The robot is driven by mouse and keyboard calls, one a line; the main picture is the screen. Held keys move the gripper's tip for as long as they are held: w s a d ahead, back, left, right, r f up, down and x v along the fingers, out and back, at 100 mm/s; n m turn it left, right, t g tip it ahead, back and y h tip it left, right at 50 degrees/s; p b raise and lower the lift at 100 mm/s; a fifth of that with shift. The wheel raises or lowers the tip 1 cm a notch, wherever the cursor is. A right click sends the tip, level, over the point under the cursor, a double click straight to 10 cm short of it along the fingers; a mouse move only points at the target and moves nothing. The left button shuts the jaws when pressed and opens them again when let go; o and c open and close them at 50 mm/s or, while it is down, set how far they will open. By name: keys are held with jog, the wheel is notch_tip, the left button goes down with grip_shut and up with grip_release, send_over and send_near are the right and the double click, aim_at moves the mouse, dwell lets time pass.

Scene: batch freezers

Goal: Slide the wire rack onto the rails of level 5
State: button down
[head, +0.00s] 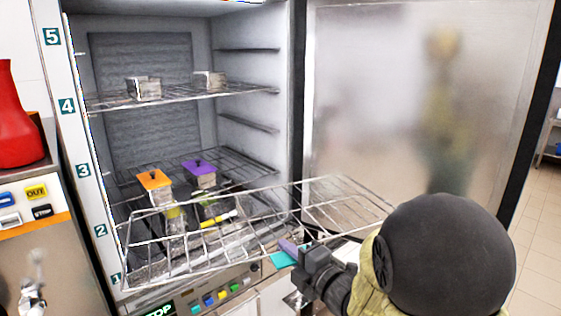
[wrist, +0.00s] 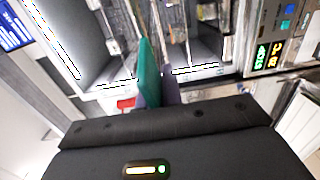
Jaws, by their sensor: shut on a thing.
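The wire rack (head: 235,250) is a long bare wire grid in the head view, tilted and low in front of the freezer opening. Its right end sticks out in front of the open door. My gripper (head: 290,252), with one teal and one purple finger, is shut on the rack's near edge. In the wrist view my gripper (wrist: 154,75) shows its fingers together with blurred rack wires (wrist: 187,30) beyond. The level 5 label (head: 52,37) is at the top left of the freezer frame. A level 5 rail (head: 248,50) shows bare on the right inner wall.
A level 4 rack (head: 235,92) holds two frosted metal blocks (head: 145,88). A lower rack carries containers with an orange lid (head: 154,180) and a purple lid (head: 199,166). The frosted door (head: 380,90) stands open at right. Space above the level 4 rack is clear.

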jog(key=w+d+f+m+t+h, duration=0.1)
jog(key=w+d+f+m+h, duration=0.15)
jog(key=f, duration=0.45)
jog(key=w+d+f+m+t+h, duration=0.1)
jog(key=w+f+h, duration=0.15)
jog(key=f, duration=0.45)
jog(key=w+d+f+m+t+h, duration=0.1)
jog(key=w+f+m+h, duration=0.15)
jog(key=f, duration=0.45)
jog(key=s+d+f+h, duration=0.1)
jog(key=s+d+f, duration=0.2)
jog(key=f, duration=0.4)
jog(key=s+d+f+m+h, duration=0.1)
jog(key=s+d+f+h, duration=0.1)
jog(key=d+f, duration=0.3)
notch_tip(320, 180, down, 3)
jog(key=shift+s+d+r+m+t, duration=0.2)
jog(key=shift+s+d+m+t, duration=0.1)
jog(key=shift+s+t, duration=0.15)
jog(key=shift+h, duration=0.25)
jog(key=shift+d, duration=0.1)
